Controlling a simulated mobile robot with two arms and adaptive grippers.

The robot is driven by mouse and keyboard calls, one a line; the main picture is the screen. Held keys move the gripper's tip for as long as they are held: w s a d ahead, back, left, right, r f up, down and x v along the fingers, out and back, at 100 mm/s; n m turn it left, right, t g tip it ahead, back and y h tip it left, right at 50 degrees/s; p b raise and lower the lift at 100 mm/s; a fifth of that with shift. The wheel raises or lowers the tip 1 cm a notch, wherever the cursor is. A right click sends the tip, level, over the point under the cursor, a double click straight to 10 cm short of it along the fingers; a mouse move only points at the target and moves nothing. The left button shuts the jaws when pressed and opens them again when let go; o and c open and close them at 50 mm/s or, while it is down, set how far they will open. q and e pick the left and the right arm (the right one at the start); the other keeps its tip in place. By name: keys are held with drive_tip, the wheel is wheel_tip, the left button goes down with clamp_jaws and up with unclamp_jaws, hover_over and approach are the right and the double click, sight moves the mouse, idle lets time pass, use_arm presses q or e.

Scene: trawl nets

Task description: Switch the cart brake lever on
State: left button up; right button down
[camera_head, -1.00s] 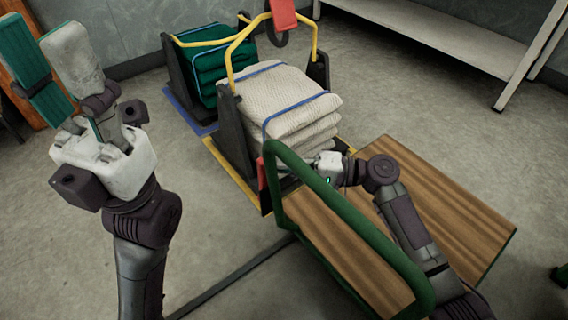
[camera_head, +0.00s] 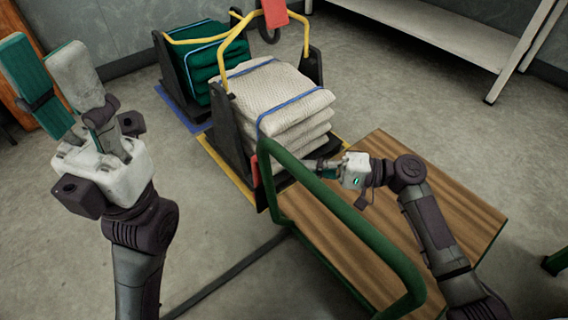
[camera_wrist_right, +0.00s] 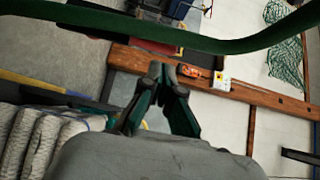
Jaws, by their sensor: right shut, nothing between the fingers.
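The cart has a wooden deck (camera_head: 400,210) and a green tube handle (camera_head: 345,222). A red piece (camera_head: 254,170) shows beside the handle's far left end, and a dark red part (camera_wrist_right: 150,45) shows behind the green bar in the right wrist view. I cannot tell whether either is the brake lever. My right gripper (camera_head: 318,168) is over the deck, just right of the handle, pointing left; its fingertips (camera_wrist_right: 168,72) meet with nothing between them. My left gripper (camera_head: 45,60) is raised at far left, fingers apart and empty, away from the cart.
Yellow-framed carts with cream bundles (camera_head: 275,95) and green bundles (camera_head: 208,62) stand beyond the deck. A red tag (camera_head: 273,13) hangs on a yellow frame. A white shelf (camera_head: 430,30) stands at back right. The floor at right is mostly clear.

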drive_tip(key=d, duration=0.4)
drive_tip(key=shift+s+d, duration=0.1)
drive_tip(key=shift+s, duration=0.2)
